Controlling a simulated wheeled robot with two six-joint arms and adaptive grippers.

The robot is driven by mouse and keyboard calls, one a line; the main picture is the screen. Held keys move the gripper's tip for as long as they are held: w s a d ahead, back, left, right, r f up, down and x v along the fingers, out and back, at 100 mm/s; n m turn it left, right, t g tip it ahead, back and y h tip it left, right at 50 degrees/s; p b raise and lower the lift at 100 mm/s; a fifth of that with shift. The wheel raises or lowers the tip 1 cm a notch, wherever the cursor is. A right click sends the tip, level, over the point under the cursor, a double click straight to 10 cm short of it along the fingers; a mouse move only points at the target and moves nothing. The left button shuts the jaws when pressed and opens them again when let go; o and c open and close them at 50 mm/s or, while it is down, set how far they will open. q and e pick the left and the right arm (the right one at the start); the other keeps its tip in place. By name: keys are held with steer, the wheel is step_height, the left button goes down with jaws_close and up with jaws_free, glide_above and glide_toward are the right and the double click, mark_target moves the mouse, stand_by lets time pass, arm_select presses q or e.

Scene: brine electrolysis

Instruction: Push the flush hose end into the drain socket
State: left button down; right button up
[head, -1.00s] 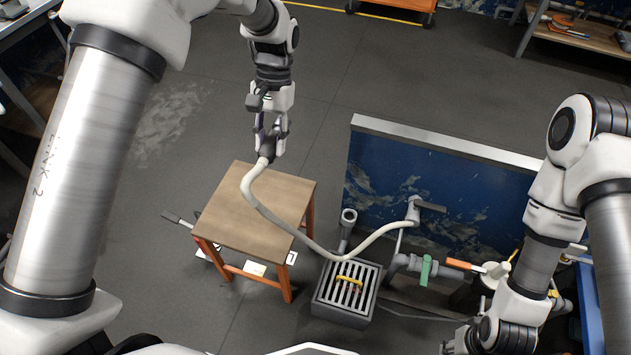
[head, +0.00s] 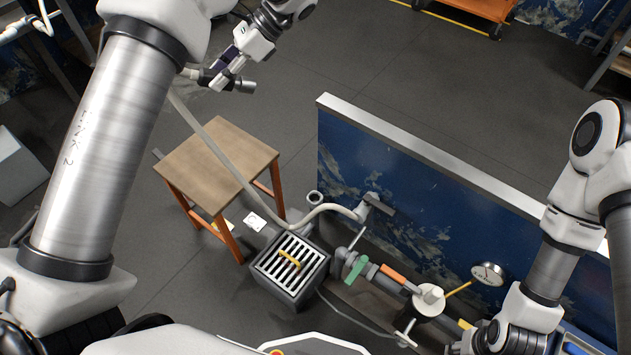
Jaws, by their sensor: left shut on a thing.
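My left gripper (head: 228,78) is shut on the flush hose near its dark end (head: 245,87), high above and beyond the stool. The hose end points right in the picture. The pale hose (head: 215,147) passes partly behind my left arm, runs down across the stool top and curves to a grey fitting on the blue panel. A grey upright pipe with an open round mouth, which looks like the drain socket (head: 314,198), stands behind the grated drain box (head: 289,267). The hose end is well apart from it. My right gripper, low at the right, is mostly hidden.
A wooden stool (head: 217,160) with orange legs stands left of the drain. The blue panel (head: 420,205) rises behind the drain. A green-handled valve (head: 355,269), pipework and a gauge (head: 488,273) lie to the right. The floor beyond the stool is clear.

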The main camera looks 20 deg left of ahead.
arm_select(q)
steer(key=w+a+f+m+t+y+b, duration=0.1)
steer(key=w+f+m+t+y+b, duration=0.15)
steer(key=w+m+t+b, duration=0.3)
steer(key=w+a+f+m+t+y+b, duration=0.1)
steer(key=w+m+t+y+b, duration=0.2)
steer(key=w+m+t+b, duration=0.25)
steer(key=w+d+f+m+t+h+b, duration=0.1)
steer(key=w+d+f+m+t+b, duration=0.25)
steer(key=f+t, duration=0.2)
steer(key=d+f+m+t+h+b, duration=0.3)
steer(key=d+f+t+b, duration=0.1)
steer(key=f, duration=0.8)
steer(key=d+f+m+t+h+b, duration=0.3)
steer(key=f+b, duration=0.4)
steer(key=f, duration=0.6)
steer(key=s+d+f+m+t+h+b, duration=0.1)
steer(key=d+f+m+t+h+b, duration=0.2)
steer(key=f, duration=1)
steer(key=d+t+b, duration=0.2)
steer(key=d+b, duration=0.1)
steer(key=d, duration=0.1)
steer(key=shift+f, duration=0.2)
arm_select(e)
step_height(320, 180, down, 33)
steer(key=shift+r, duration=0.15)
arm_select(q)
steer(key=shift+s+d, duration=0.1)
